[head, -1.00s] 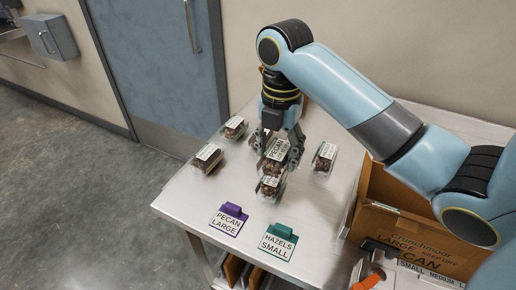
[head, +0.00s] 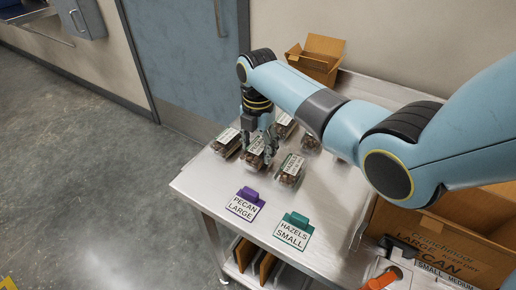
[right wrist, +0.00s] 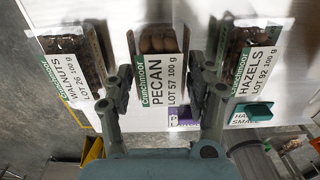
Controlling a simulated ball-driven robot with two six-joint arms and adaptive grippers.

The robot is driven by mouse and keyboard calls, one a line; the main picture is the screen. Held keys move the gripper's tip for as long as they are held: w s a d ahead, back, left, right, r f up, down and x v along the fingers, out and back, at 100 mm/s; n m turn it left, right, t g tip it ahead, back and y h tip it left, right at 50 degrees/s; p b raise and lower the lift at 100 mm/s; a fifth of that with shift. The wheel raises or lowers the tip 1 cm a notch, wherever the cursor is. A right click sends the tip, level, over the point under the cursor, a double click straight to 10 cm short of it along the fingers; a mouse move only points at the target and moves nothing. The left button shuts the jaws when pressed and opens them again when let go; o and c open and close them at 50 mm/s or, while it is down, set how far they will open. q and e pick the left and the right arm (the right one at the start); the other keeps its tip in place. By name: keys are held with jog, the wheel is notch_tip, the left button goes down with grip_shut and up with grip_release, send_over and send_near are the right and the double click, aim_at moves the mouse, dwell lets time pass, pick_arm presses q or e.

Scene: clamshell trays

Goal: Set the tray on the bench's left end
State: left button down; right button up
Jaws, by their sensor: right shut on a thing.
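My right gripper (head: 258,137) is shut on a clear clamshell tray of pecans (head: 255,153) at the bench's left part. The right wrist view shows this pecan tray (right wrist: 158,68), labelled "PECAN LOT 57 100 g", between my fingers (right wrist: 168,88). It is low over the steel bench (head: 330,196); I cannot tell whether it touches the top. A walnut tray (head: 227,142) is close on its left and a hazel tray (head: 290,169) on its right; both also show in the wrist view, walnuts (right wrist: 68,62) and hazels (right wrist: 258,68). My left gripper is not in view.
Two more trays sit behind, one (head: 285,124) and another (head: 310,142). A purple "PECAN LARGE" sign (head: 245,205) and a green "HAZELS SMALL" sign (head: 293,231) stand near the front edge. Cardboard boxes are at the back (head: 317,57) and right (head: 458,232).

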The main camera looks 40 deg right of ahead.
aim_at(258, 145)
jog(key=shift+f, duration=0.55)
jog(key=shift+f, duration=0.1)
jog(key=o, duration=1.2)
notch_tip(258, 145, up, 12)
